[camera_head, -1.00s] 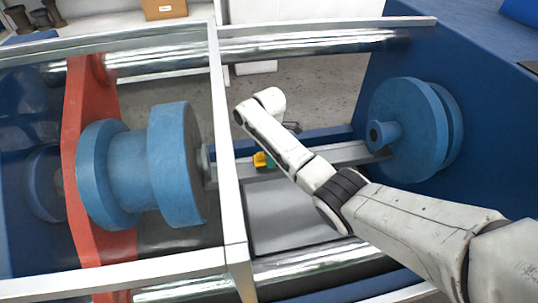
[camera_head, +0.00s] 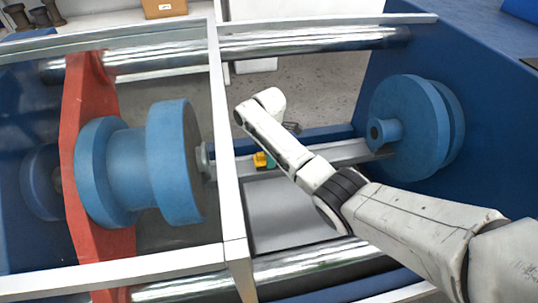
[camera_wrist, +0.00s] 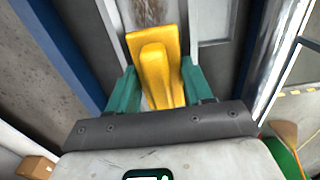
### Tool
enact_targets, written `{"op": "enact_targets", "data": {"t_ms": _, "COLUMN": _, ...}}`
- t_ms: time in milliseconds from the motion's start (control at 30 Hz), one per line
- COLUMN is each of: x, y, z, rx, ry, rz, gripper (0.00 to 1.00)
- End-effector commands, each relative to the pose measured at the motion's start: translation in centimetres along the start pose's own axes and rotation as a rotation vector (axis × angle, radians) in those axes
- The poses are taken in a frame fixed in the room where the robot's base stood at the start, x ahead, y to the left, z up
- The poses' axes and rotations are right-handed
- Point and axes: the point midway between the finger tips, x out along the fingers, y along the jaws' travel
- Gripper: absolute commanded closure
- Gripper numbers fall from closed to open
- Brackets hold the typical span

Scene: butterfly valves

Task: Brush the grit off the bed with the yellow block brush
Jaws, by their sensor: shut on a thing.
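The yellow block brush (camera_wrist: 158,72) is held between the teal fingers of my gripper (camera_wrist: 160,88) in the wrist view. In the head view the brush (camera_head: 261,160) shows as a small yellow patch beside my forearm, over the pale bed strip (camera_head: 345,153). Brown specks of grit (camera_wrist: 147,12) lie on the bed just beyond the brush's far end in the wrist view. The brush's underside is hidden, so I cannot tell whether it touches the bed. My arm hides part of the bed in the head view.
A white frame post (camera_head: 226,150) stands close left of my gripper. Blue flanged parts stand at left (camera_head: 172,160) and right (camera_head: 408,125). Shiny bars (camera_head: 310,44) run across the back and front. A grey panel (camera_head: 290,212) lies before the bed.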

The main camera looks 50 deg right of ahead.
Motion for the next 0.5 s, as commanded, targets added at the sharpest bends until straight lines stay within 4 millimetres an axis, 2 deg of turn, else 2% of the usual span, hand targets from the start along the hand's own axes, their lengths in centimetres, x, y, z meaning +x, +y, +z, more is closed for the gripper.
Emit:
{"op": "enact_targets", "data": {"t_ms": 367, "x": 0.28, "y": 0.02, "z": 0.04, "rx": 0.0, "ry": 0.0, "rz": 0.0, "gripper": 0.74}}
{"op": "enact_targets", "data": {"t_ms": 500, "x": 0.21, "y": 0.02, "z": 0.66, "rx": 0.002, "ry": 0.0, "rz": 0.0, "gripper": 0.74}}
